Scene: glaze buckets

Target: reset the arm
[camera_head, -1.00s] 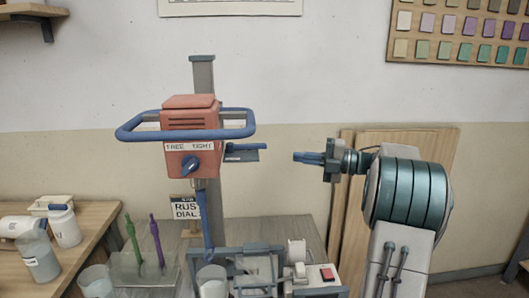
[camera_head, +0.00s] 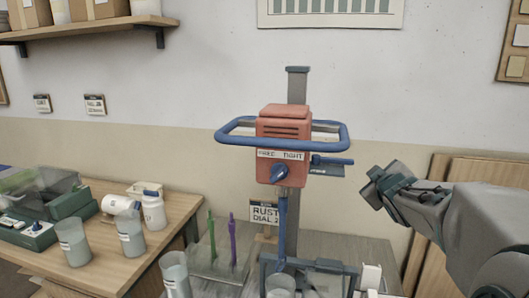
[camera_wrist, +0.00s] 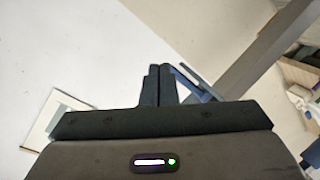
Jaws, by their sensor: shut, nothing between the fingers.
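My gripper (camera_wrist: 159,84) is shut and empty in the wrist view, its two dark fingers together and pointing up the picture. In the head view the arm comes in from the right, with its end to the right of the red mixer head (camera_head: 284,140) and apart from it. The mixer head sits on a grey column (camera_head: 297,86) and has a blue loop handle (camera_head: 232,138), a blue knob (camera_head: 279,173) and a sign reading FREE and TIGHT. In the wrist view, part of the blue handle (camera_wrist: 190,76) shows behind the fingers.
A sign reading RUST DIAL (camera_head: 264,213) stands below the mixer. A green stick (camera_head: 211,238) and a purple stick (camera_head: 232,240) stand left of it. Several cups and a white bottle (camera_head: 154,211) are on the wooden table (camera_head: 104,272). Wooden boards (camera_head: 437,190) lean behind my arm.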

